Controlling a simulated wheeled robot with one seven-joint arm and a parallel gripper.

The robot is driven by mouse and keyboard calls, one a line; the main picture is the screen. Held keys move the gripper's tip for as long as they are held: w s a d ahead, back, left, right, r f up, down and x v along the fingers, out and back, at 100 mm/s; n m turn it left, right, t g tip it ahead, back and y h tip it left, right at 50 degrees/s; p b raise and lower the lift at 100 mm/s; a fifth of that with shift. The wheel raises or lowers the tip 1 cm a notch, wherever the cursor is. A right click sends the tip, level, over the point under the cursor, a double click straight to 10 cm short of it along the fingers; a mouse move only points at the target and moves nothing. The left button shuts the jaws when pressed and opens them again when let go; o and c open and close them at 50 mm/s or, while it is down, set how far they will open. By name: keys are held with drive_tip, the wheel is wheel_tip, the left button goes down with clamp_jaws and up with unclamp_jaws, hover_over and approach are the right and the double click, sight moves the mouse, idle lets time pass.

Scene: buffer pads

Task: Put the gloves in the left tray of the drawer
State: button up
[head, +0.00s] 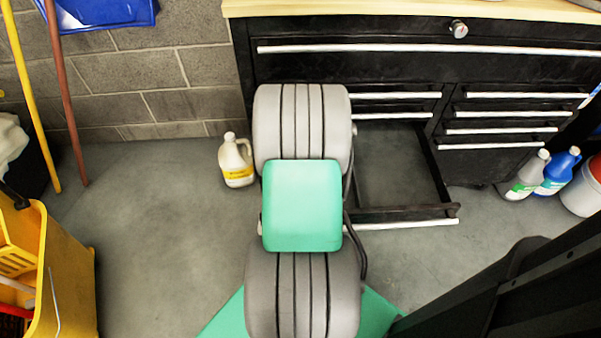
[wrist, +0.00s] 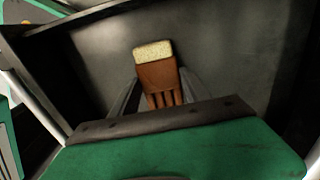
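The gloves (wrist: 157,77) show in the wrist view as a brown piece with a pale cuff and several finger strips. They lie between the two grey fingers of my gripper (wrist: 159,76). The fingers flank both sides closely; whether they press on the gloves is unclear. Dark grey drawer floor (wrist: 235,55) shows behind them. In the head view the open drawer (head: 448,212) extends low from the black cabinet, and its visible right part is empty. My arm hides its left part, my gripper and the gloves.
The black cabinet (head: 400,70) has several closed drawers above and right of the open one. A cream jug (head: 236,165) stands on the floor left of my arm. Bottles (head: 526,176) stand at the right. A yellow bucket (head: 68,270) is at the left, with free floor between.

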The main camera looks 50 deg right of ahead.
drive_tip(key=o, duration=0.4)
drive_tip(key=shift+o, duration=0.2)
drive_tip(key=shift+r, duration=0.1)
wheel_tip(320, 180, up, 12)
drive_tip(key=p, duration=0.4)
drive_tip(key=w+a+r+n, duration=0.5)
drive_tip(key=w+a+n, duration=0.1)
drive_tip(key=a+n, duration=0.45)
drive_tip(key=s+a+r+n+t, duration=0.1)
drive_tip(key=a+r+n, duration=0.1)
drive_tip(key=a+n, duration=0.6)
drive_tip(key=s+a+r+n+t, duration=0.1)
drive_tip(key=a+r+n, duration=0.1)
drive_tip(key=a+n, duration=0.7)
drive_tip(key=shift+a, duration=1.25)
